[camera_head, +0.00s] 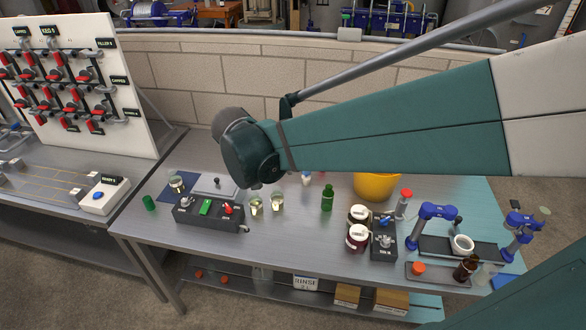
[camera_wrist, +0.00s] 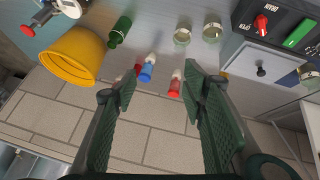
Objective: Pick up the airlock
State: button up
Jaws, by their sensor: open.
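My gripper (camera_wrist: 160,82) is open and empty, its two dark green fingers spread wide in the wrist view. Three small pieces lie near its fingertips: a red piece with a pale top (camera_wrist: 175,84), a blue piece with a white end (camera_wrist: 148,68) and a red piece (camera_wrist: 137,70) partly behind the blue one. I cannot tell for sure which, if any, is the airlock. In the head view the blue piece (camera_head: 307,179) shows just below my arm, with a bit of red beside it. My arm hides the other red piece and my gripper's fingers there.
A green bottle (camera_head: 327,198), yellow bucket (camera_head: 377,186) and two glass jars (camera_head: 277,202) stand near the small pieces. Dark-red jars (camera_head: 357,237) and blue-jawed devices (camera_head: 437,212) are to the right. A black control box (camera_head: 208,215) is left. A brick wall (camera_head: 190,72) rises behind.

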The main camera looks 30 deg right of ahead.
jog(key=w+d+f+m+g+h+b, duration=0.3)
jog(key=w+d+f+m+h, duration=0.4)
jog(key=w+d+f+m, duration=0.4)
jog(key=shift+w+f+g+h, duration=0.4)
jog(key=shift+w+f+g, duration=0.2)
jog(key=shift+w+f, duration=0.95)
jog(key=shift+d, duration=0.1)
jog(key=b+x, duration=0.1)
jog(key=x, duration=0.5)
jog(key=shift+d+b, duration=0.25)
jog(key=shift+b, duration=0.1)
jog(key=shift+f, duration=0.15)
jog(key=shift+b+x, duration=0.75)
jog(key=shift+x, duration=1.9)
jog(key=shift+s, duration=0.25)
jog(key=shift+c, duration=0.7)
jog(key=c, duration=0.8)
